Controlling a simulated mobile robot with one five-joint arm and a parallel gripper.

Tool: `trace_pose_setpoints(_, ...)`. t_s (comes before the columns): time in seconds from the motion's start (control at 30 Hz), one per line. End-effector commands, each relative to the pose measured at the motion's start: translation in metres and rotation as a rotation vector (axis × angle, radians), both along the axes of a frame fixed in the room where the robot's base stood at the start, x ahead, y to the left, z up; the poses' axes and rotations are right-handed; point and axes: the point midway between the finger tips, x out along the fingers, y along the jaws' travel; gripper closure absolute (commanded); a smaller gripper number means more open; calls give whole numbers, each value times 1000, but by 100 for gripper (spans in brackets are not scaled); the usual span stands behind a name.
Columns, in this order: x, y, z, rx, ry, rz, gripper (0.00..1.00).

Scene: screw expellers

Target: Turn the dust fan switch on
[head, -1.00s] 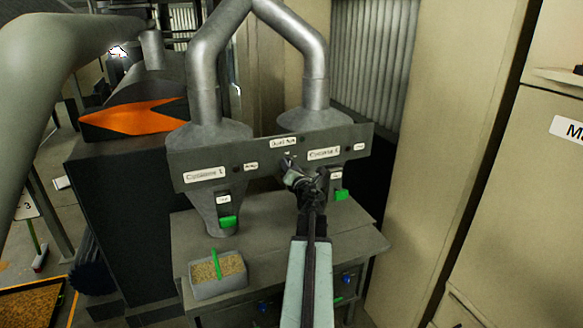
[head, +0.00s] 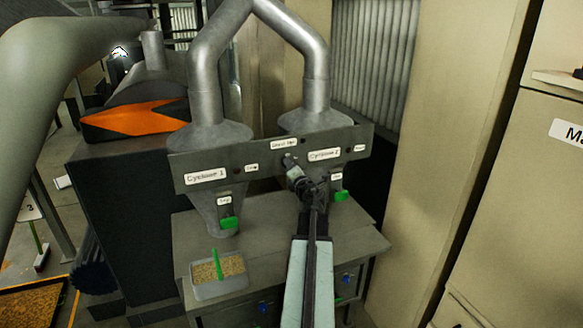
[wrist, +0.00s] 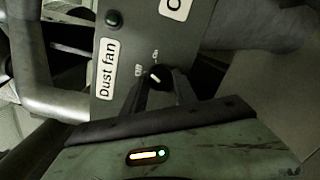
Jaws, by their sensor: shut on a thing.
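The dust fan switch (wrist: 158,76) is a small round black knob with a white pointer line, on the grey panel (wrist: 205,25). The "Dust fan" label (wrist: 108,68) and a dark green lamp (wrist: 114,18) are beside it in the wrist view. In the head view my gripper (head: 289,163) reaches the panel (head: 232,178) just below the dust fan label (head: 284,143) and hides the knob.
Labels for cyclone 1 (head: 205,176) and cyclone 2 (head: 324,154) flank my gripper. Green handles (head: 229,222) hang below the panel. A grain-filled tray (head: 217,283) stands on the grey table (head: 265,230). Metal ducts (head: 315,65) rise above. A beige cabinet (head: 520,200) stands at right.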

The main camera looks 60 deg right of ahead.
Motion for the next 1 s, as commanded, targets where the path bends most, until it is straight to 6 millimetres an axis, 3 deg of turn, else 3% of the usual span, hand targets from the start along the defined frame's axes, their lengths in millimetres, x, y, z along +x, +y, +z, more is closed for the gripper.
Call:
trace_pose_setpoints(0.5,-1,-1,1,344,-252,-1,100)
trace_pose_setpoints(1.0,-2,-1,0,476,-349,-1,100)
